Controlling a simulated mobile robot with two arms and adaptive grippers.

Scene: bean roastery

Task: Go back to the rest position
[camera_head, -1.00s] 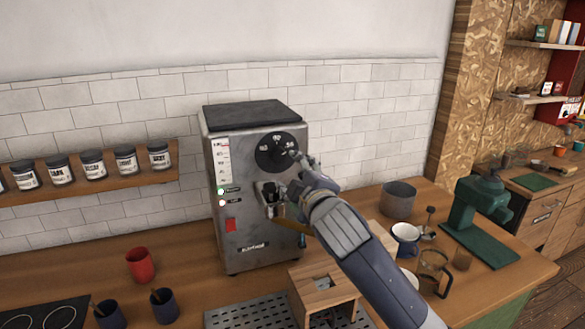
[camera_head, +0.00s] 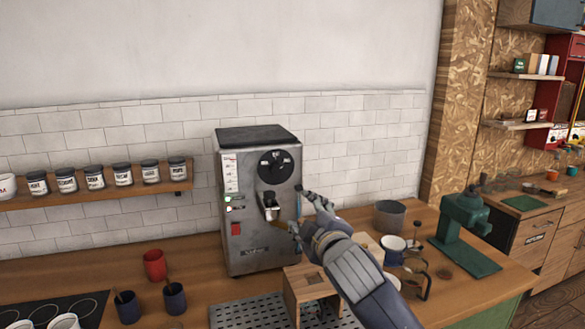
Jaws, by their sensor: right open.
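My right gripper (camera_head: 310,205) is open, just right of the front of the steel roaster machine (camera_head: 248,232). Its arm comes in from the lower right. The fingers appear clear of the machine's black dial (camera_head: 275,162). The spout (camera_head: 270,202) below the dial shows to the left of the fingers, with a brownish part partly hidden by the gripper. My left gripper does not show.
A wooden box (camera_head: 292,298) and a slotted tray (camera_head: 245,312) stand below the arm. Mugs, a grey pot (camera_head: 390,215) and a green grinder (camera_head: 465,225) are at right. A red cup (camera_head: 154,265) stands left; jars line a shelf (camera_head: 110,190).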

